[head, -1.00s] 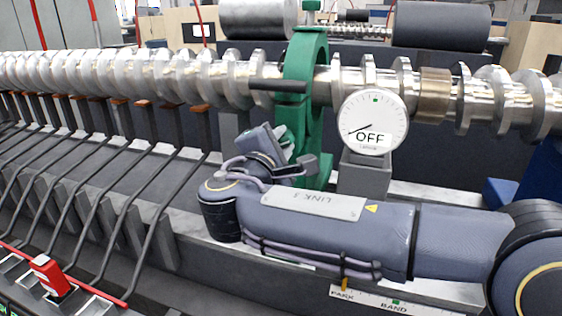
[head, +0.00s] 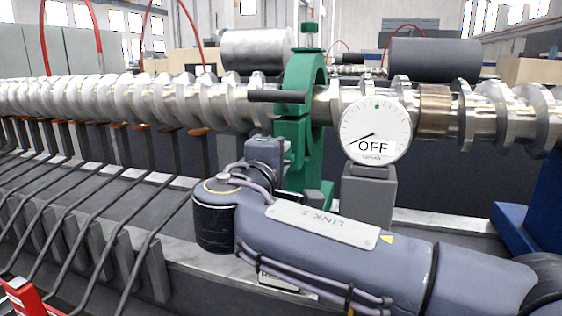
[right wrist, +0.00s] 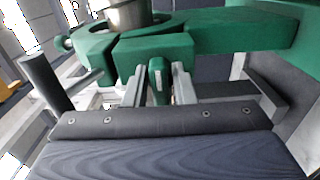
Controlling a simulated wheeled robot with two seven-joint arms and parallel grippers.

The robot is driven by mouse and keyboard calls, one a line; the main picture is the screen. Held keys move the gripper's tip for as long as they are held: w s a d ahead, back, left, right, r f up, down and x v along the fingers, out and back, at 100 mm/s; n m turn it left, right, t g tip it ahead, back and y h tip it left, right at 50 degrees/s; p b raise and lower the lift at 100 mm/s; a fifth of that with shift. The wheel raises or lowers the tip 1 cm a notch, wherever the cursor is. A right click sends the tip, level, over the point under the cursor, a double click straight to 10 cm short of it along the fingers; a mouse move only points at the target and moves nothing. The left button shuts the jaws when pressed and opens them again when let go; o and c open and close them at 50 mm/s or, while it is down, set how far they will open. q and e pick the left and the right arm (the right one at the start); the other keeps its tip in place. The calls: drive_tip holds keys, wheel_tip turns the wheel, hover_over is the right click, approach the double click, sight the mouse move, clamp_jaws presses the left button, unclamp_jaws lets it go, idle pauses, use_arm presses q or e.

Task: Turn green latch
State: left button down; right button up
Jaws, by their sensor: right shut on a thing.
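A green ring clamp (head: 302,85) stands around the shiny screw shaft in the head view, with a dark handle bar (head: 277,96) on its front. My right gripper (head: 283,152) is at the clamp's lower left side; its fingertips are mostly hidden by my wrist. In the right wrist view the green clamp (right wrist: 157,48) spans the top of the picture. My right gripper's fingers (right wrist: 158,85) are shut on the green latch (right wrist: 158,74), a small tab between them just below the clamp. My left gripper is not in view.
A round gauge (head: 376,131) reading OFF stands on a grey post (head: 367,195), right of the clamp and close above my right arm. Dark bent rods (head: 95,215) line the left side. A blue block (head: 515,228) stands at the right.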

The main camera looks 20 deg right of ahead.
drive_tip(key=o, duration=0.8)
drive_tip(key=v, duration=0.8)
drive_tip(key=shift+w, duration=0.1)
